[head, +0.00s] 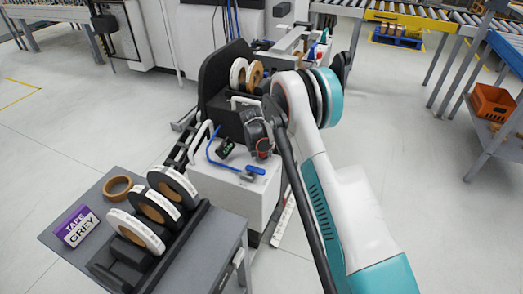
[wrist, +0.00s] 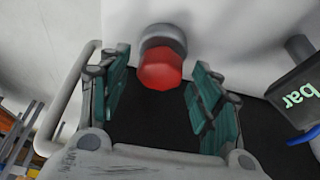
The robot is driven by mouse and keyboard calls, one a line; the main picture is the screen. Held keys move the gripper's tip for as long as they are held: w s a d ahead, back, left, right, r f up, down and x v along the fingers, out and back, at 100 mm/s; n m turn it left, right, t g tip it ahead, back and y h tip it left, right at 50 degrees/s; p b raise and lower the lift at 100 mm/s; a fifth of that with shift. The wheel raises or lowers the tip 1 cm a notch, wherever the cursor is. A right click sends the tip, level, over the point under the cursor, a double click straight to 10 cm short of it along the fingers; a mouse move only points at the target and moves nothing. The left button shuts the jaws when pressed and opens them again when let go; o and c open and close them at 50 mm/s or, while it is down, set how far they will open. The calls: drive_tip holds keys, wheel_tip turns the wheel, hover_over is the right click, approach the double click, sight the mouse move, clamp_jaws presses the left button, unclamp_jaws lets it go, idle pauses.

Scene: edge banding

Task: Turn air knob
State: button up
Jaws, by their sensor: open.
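In the wrist view a red knob (wrist: 160,70) on a round grey base (wrist: 162,38) sticks out from a pale surface. My gripper (wrist: 160,82) is open, with one green-padded finger to the left of the knob and the other to the right. Gaps show on both sides of the knob, so neither finger appears to touch it. In the head view my gripper (head: 257,148) is low over the white machine cabinet (head: 235,195). The knob cannot be made out clearly there, as my gripper and arm cover that area.
A dark display reading "bar" (wrist: 297,97) is close on the right in the wrist view. A white rail (wrist: 68,100) runs on the left. In the head view a blue hose (head: 212,152) lies beside my gripper. Tape rolls (head: 172,188) stand on a grey table (head: 212,240).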

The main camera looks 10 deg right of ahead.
drive_tip(key=v, duration=1.2)
drive_tip(key=s+d+r+n+t+y, duration=0.1)
drive_tip(key=s+d+r+n+t, duration=0.15)
drive_tip(key=s+r, duration=1.85)
drive_tip(key=s+r+n+t+y, duration=0.1)
drive_tip(key=s+n, duration=0.3)
drive_tip(key=s, duration=1.8)
drive_tip(key=shift+s+d+r, duration=0.15)
drive_tip(key=shift+s+d, duration=0.1)
drive_tip(key=shift+d, duration=0.1)
idle(0.7)
